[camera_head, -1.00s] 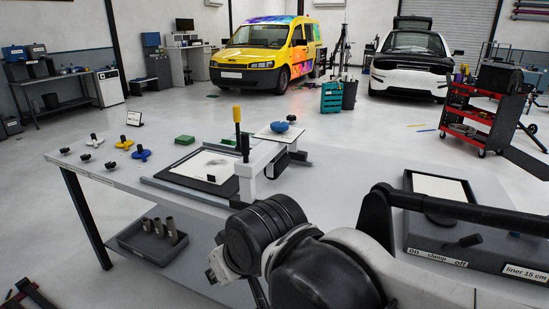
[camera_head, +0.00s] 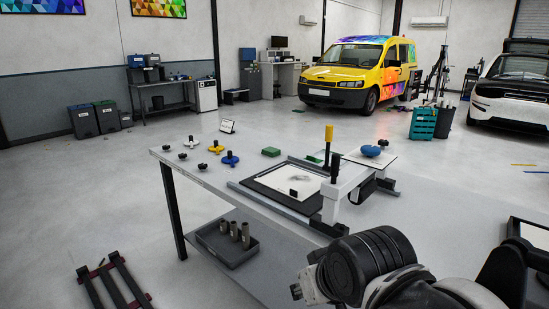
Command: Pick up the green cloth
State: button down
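A small green block-like piece (camera_head: 271,152), which looks like a folded green cloth, lies on the near workbench (camera_head: 222,188), left of the framed board. A second, flatter green piece (camera_head: 313,159) lies just behind the board, partly hidden by it. I cannot tell for sure which of the two is the cloth. My arm fills the lower right corner, well in front of both green pieces and apart from them. My gripper's fingers do not show.
A black-framed board (camera_head: 262,188) with a white sheet and a white press-like frame with a yellow handle (camera_head: 329,133) stand right of the green piece. Several knobs (camera_head: 216,146) stand to the left. A grey tray (camera_head: 226,247) with metal cylinders sits below the bench.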

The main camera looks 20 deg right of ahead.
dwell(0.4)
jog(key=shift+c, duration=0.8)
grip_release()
